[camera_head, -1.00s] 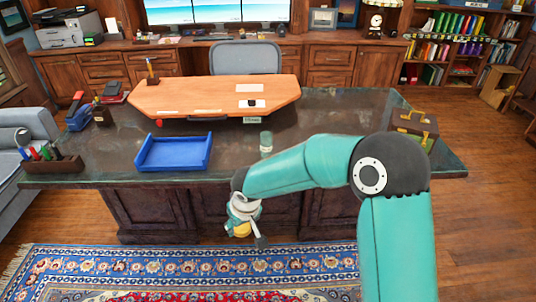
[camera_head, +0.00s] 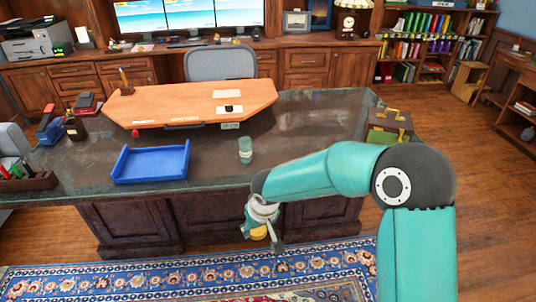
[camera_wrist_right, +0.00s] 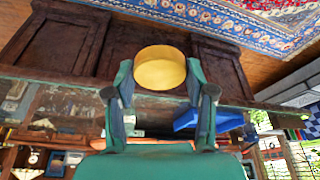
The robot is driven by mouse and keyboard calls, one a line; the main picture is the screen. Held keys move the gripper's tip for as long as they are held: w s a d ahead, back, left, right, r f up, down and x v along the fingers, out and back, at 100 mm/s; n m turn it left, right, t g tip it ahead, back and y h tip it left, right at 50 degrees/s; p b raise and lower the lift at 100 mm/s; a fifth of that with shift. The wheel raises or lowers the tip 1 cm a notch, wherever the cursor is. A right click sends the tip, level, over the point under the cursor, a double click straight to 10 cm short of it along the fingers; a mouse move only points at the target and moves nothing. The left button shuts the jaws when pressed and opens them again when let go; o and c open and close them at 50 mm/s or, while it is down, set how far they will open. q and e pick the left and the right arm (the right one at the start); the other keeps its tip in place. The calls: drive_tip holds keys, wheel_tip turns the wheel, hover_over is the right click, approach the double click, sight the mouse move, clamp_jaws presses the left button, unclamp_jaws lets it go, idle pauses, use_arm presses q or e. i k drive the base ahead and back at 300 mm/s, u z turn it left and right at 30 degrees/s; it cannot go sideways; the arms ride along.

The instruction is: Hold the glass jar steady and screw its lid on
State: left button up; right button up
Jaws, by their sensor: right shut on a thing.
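The glass jar (camera_head: 245,150), a small pale green cylinder, stands upright on the dark desk (camera_head: 290,135) near its front edge. My right gripper (camera_head: 260,222) hangs in front of the desk, below the level of its top and apart from the jar. It is shut on a round gold-yellow lid (camera_head: 259,233). In the right wrist view the lid (camera_wrist_right: 160,68) sits between the two fingers of the right gripper (camera_wrist_right: 160,85). My left gripper is in neither view.
A blue tray (camera_head: 152,164) lies left of the jar. An orange-brown desk board (camera_head: 190,105) is behind it. A brown case (camera_head: 389,124) stands at the desk's right end. A pen holder (camera_head: 25,182) is at the far left. A patterned rug (camera_head: 180,280) covers the floor in front.

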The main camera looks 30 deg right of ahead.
sight(246, 153)
drive_tip(key=z, duration=0.6)
drive_tip(key=i, duration=1)
drive_tip(key=z, duration=0.05)
